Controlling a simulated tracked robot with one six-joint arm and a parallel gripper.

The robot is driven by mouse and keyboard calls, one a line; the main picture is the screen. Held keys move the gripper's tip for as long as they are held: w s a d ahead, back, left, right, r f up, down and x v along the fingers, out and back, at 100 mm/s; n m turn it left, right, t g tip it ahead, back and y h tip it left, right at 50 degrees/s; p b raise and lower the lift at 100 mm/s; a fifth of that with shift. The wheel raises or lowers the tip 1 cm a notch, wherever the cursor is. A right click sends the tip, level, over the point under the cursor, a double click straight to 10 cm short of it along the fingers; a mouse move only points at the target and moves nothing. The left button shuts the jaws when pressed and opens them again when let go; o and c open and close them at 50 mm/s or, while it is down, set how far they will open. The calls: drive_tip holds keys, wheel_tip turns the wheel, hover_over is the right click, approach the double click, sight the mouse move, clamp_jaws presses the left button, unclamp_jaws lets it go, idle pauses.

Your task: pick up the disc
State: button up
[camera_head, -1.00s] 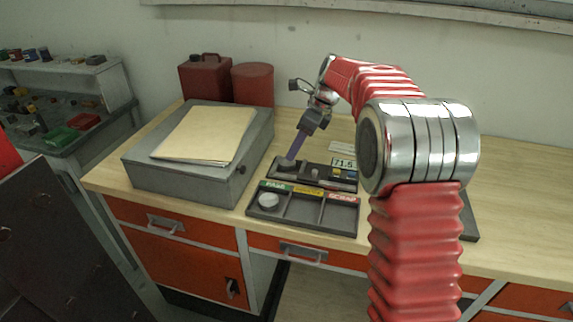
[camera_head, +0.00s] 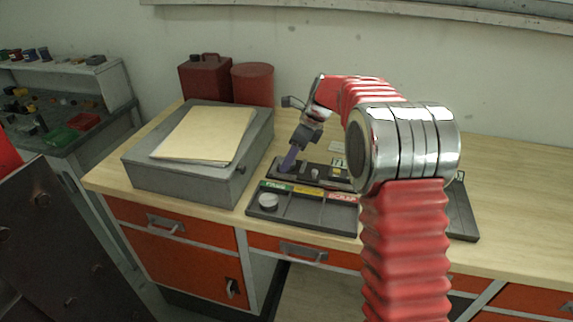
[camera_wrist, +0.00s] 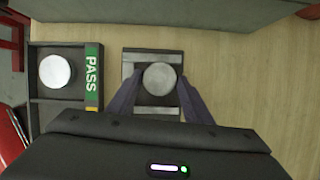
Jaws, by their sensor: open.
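A round grey disc (camera_wrist: 160,78) sits on a dark fixture (camera_wrist: 172,55) with a light plate, as my wrist view shows. My gripper (camera_wrist: 161,80) is open, its two purple fingers on either side of this disc. I cannot tell whether they touch it. In the head view, my gripper (camera_head: 287,166) is low over the left end of the fixture (camera_head: 328,176), and hides the disc there. Another pale disc (camera_head: 268,201) lies in the tray's left compartment, beside the green PASS label; it also shows in the wrist view (camera_wrist: 55,71).
The black sorting tray (camera_head: 300,222) is in front of the fixture, with its other visible compartments empty. A grey metal box (camera_head: 190,182) with folders on top stands close left of my gripper. Red cans (camera_head: 205,78) stand behind. The wooden bench (camera_head: 520,200) is clear at right.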

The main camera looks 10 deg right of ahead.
idle(0.4)
drive_tip(key=c, duration=1.1)
drive_tip(key=shift+r, duration=0.15)
wheel_tip(320, 180, up, 10)
idle(0.5)
